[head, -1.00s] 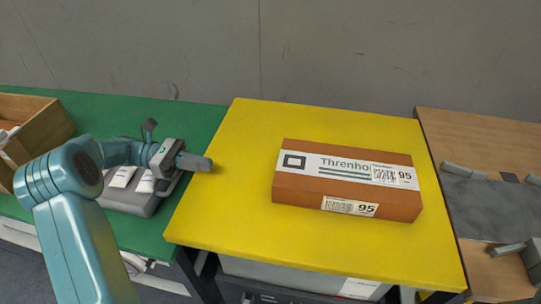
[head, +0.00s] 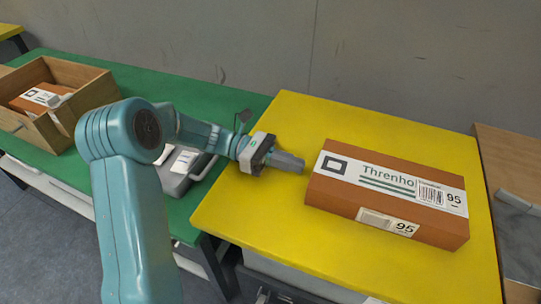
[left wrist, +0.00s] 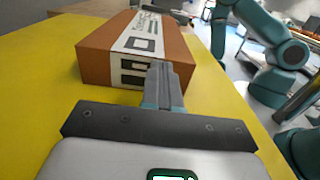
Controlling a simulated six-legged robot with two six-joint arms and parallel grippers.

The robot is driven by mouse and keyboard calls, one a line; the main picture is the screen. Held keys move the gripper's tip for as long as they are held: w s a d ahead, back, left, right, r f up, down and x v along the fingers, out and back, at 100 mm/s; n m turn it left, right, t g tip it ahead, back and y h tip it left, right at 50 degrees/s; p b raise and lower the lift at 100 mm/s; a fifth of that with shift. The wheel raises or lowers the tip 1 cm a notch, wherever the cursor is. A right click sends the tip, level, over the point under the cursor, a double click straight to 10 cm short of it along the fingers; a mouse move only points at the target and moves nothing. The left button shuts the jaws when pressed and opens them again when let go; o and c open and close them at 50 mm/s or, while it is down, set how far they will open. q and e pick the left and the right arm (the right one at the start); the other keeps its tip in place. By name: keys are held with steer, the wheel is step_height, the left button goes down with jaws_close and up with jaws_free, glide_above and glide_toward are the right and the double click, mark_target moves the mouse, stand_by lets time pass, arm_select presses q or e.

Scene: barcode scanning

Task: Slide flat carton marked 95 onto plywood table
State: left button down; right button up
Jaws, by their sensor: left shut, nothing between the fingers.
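The flat carton marked 95 (head: 385,190) is orange-brown with a white label band and lies flat on the yellow table (head: 330,110). In the left wrist view the carton (left wrist: 98,62) lies just ahead of the fingers. My left gripper (head: 300,165) is shut and empty, pointing at the carton's left end. In the left wrist view its fingertips (left wrist: 158,68) overlap the carton's near end; I cannot tell whether they touch it. The plywood table (head: 508,160) stands at the right, partly cut off by the frame. My right gripper is not in the head view.
A green table (head: 90,72) at the left holds a wooden crate (head: 85,72) with a carton inside and a grey device (head: 183,172). A grey wall stands behind. The yellow table is clear around the carton.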

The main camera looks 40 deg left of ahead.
arm_select(q)
steer(key=shift+x, duration=1)
